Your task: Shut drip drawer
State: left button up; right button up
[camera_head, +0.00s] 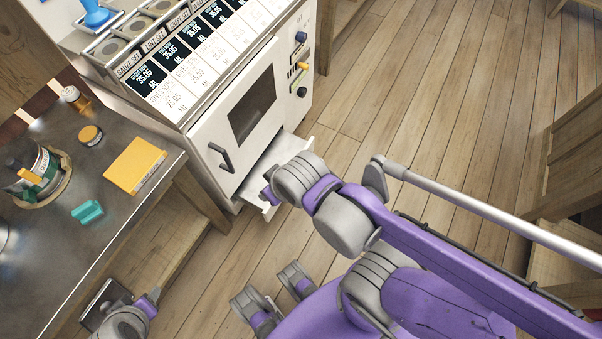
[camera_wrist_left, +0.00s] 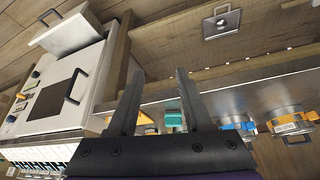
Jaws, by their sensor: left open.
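The drip drawer (camera_head: 276,163) is a shallow white tray low in the front of the white machine (camera_head: 222,133). It is pulled out, and its front is partly hidden by my right arm. In the left wrist view the drawer (camera_wrist_left: 75,30) stands out too, with a dark handle (camera_wrist_left: 49,16) on its front. My left gripper (camera_wrist_left: 159,72) is open and empty, with the drawer up and left of its fingers in that view. My right arm's links overlap the drawer's front in the head view. I cannot make out the right gripper or any contact.
The machine's door (camera_head: 246,103) is shut. A dark table (camera_head: 55,255) on the left holds a yellow box (camera_head: 135,165), a teal piece (camera_head: 88,212) and round containers. The wooden floor (camera_head: 420,90) to the right of the machine is clear.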

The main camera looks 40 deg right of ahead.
aim_at(284, 145)
jog(key=z, duration=1.5)
jog(key=i+l, duration=0.1)
jog(key=l, duration=0.25)
jog(key=i+l+u, duration=0.15)
jog(key=l, duration=0.2)
jog(key=i+l, duration=0.1)
jog(key=l, duration=0.25)
jog(key=i+l+u, duration=0.15)
jog(key=l, duration=0.2)
